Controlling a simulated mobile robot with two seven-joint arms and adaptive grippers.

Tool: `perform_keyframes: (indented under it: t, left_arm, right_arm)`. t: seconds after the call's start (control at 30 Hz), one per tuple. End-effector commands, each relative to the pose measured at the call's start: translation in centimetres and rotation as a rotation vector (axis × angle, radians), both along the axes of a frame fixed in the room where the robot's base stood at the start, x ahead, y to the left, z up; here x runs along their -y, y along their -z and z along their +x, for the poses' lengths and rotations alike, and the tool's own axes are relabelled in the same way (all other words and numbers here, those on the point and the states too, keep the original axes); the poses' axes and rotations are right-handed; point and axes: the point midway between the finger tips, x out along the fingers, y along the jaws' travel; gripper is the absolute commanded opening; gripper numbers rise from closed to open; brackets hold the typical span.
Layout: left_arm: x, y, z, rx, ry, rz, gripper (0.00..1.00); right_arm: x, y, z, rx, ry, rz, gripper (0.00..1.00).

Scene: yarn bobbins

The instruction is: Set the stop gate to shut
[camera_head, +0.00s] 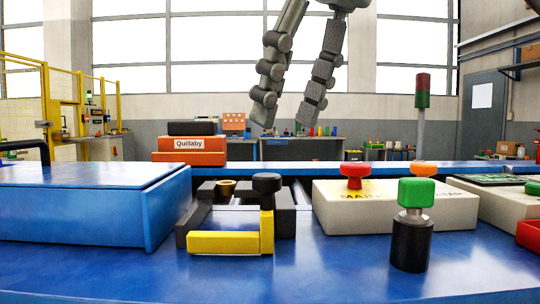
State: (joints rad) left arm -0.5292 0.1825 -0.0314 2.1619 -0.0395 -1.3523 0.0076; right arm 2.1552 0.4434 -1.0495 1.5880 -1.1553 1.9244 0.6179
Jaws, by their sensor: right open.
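What looks like the stop gate (230,243) is a yellow bar lying low across the front of a dark block (285,221), with a yellow upright at its right end. A black round knob (267,183) stands above that right end. A brass-coloured round piece (225,187) sits at the back left of the block. I cannot tell from this view whether the gate is open or shut. My right gripper (285,120) hangs above and behind the block, fingers pointing down and apart, open and empty. It touches nothing. My left gripper is not in view.
A blue box (80,215) stands left of the gate. Right are a pale box (330,216) with a red knob (355,173) and an orange knob (424,168), and a black post (408,245) with a green top. Orange Quillaby boxes (190,150) stand behind.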

Motion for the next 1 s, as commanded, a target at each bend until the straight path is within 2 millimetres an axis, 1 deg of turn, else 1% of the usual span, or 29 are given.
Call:
perform_keyframes:
  t: [0.07,0.17,0.27,0.5,0.63,0.77,1.0]
  left_arm:
    - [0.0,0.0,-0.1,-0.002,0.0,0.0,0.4]
    - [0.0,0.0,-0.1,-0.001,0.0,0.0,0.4]
    - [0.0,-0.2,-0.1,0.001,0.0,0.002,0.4]
    - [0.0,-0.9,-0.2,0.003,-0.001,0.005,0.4]
    - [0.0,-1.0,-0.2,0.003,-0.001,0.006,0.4]
    - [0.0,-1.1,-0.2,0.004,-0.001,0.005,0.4]
    - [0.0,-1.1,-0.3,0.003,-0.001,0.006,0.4]
  right_arm:
    - [0.0,0.0,0.0,0.002,-0.001,0.0,0.48]
    - [-0.1,0.5,0.1,0.001,-0.001,-0.001,0.48]
    - [-0.5,1.8,0.5,0.0,0.0,-0.001,0.48]
    - [-1.5,5.4,1.5,0.0,-0.001,-0.001,0.48]
    - [-1.9,6.6,1.8,0.0,0.0,0.001,0.48]
    - [-2.1,7.2,2.0,0.001,0.0,0.001,0.48]
    - [-2.1,7.2,2.0,0.001,0.0,0.002,0.48]
